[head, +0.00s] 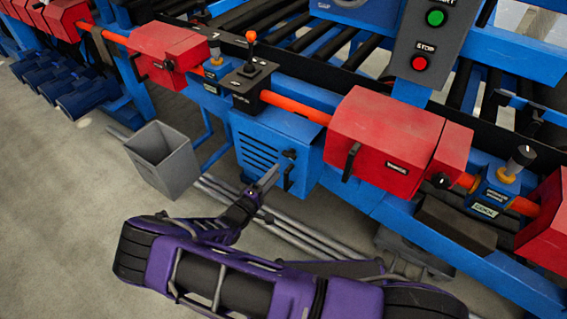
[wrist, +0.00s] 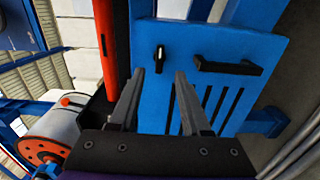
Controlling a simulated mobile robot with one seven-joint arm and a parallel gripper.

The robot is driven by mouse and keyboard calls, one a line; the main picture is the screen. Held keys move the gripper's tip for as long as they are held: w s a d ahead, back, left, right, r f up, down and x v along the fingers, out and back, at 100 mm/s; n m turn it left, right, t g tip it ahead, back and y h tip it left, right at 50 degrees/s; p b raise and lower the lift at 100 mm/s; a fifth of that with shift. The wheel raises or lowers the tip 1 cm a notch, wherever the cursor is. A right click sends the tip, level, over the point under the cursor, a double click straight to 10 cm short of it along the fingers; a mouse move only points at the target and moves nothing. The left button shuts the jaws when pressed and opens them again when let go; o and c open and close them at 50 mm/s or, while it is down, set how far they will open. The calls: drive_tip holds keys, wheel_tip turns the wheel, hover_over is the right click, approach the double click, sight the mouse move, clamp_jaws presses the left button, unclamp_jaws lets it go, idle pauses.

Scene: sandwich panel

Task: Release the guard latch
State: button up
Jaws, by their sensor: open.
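The blue slotted guard panel (head: 262,151) sits low on the machine's front; it also fills the middle of the wrist view (wrist: 215,48). A small black latch (head: 290,154) is on the panel, above a black bar handle (head: 287,178). In the wrist view the latch (wrist: 159,57) lies just beyond and between my fingertips, with the handle (wrist: 227,67) to its right. My gripper (wrist: 159,73) is open and empty, facing the panel. In the head view my gripper (head: 270,174) is in front of the panel. Contact with the latch cannot be told.
Red boxes (head: 385,130) and an orange pipe (head: 295,109) run along the machine above the panel. A grey bin (head: 163,160) stands left of my arm. Grey pipes (head: 290,228) run low along the floor. START and STOP buttons (head: 419,63) are higher up.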

drive_tip(key=v, duration=0.9)
drive_tip(key=shift+s+a, duration=0.1)
drive_tip(key=shift+s, duration=0.05)
